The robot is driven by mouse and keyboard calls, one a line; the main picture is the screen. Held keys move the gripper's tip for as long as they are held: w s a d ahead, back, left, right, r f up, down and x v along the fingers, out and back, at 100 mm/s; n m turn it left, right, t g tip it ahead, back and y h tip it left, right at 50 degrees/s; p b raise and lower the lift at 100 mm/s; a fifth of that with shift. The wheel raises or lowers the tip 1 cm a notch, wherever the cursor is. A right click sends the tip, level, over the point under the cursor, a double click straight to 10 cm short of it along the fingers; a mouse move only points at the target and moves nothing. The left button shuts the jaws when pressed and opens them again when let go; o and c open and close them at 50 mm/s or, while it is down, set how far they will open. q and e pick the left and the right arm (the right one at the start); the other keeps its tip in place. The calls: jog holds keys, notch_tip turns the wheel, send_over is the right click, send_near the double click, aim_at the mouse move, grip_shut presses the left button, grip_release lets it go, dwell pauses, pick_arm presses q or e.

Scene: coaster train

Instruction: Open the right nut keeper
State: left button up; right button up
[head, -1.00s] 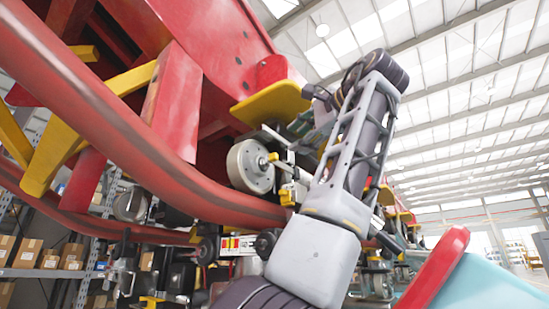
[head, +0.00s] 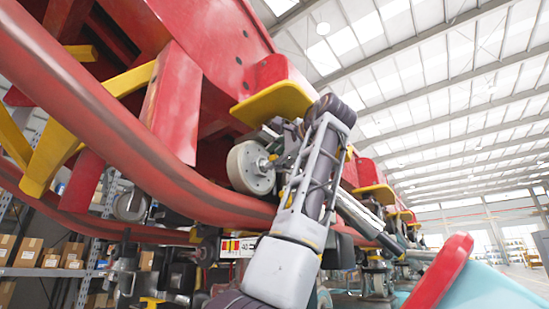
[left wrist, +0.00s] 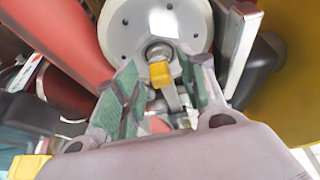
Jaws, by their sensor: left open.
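The right nut keeper appears to be the small yellow piece (left wrist: 162,74) in front of the hub of a pale wheel (left wrist: 150,22) in the left wrist view. In the head view the wheel (head: 248,167) hangs under the red coaster car, with a yellow bit (head: 271,157) at its hub. My left gripper (left wrist: 163,88) is open, its green-padded fingers on either side of the yellow piece. Contact cannot be told. In the head view the left gripper is mostly hidden behind my arm. My right gripper is not in view.
A thick red rail (head: 130,150) runs across in front of the car, below the wheel. A yellow plate (head: 274,104) juts out above the wheel. A metal bar (left wrist: 243,52) stands just right of the fingers. Shelves with boxes (head: 28,252) stand at the left back.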

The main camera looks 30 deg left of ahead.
pick_arm(q)
jog(key=shift+x, duration=0.9)
jog(key=shift+c, duration=0.3)
grip_shut()
